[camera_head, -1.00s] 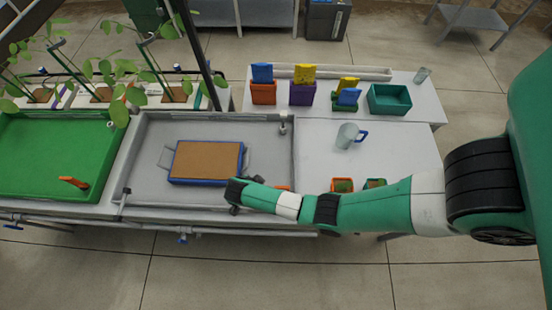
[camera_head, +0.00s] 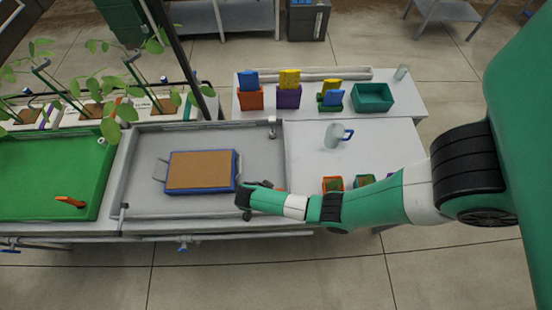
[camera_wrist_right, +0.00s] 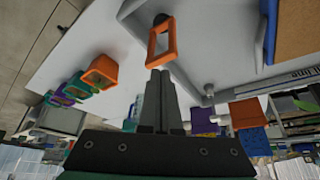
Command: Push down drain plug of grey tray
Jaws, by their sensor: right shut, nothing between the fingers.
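The grey tray (camera_head: 215,130) lies in the middle of the head view. An orange loop-shaped handle, which looks like its drain plug (camera_wrist_right: 162,42), shows in the wrist view near the tray's corner. In the head view only a sliver of orange (camera_head: 280,189) shows behind my right arm. My right gripper (camera_wrist_right: 160,73) is shut and empty, its tips lined up with the near end of the loop. I cannot tell whether they touch it. In the head view my wrist hides the fingers over the tray's front right part. My left gripper is not in view.
A blue-framed brown pad (camera_head: 200,170) lies in the grey tray. A green tray (camera_head: 45,165) with an orange handle (camera_head: 70,201) stands to the left. A mug (camera_head: 337,135), small pots (camera_head: 333,184) and a teal box (camera_head: 373,98) stand on the table to the right.

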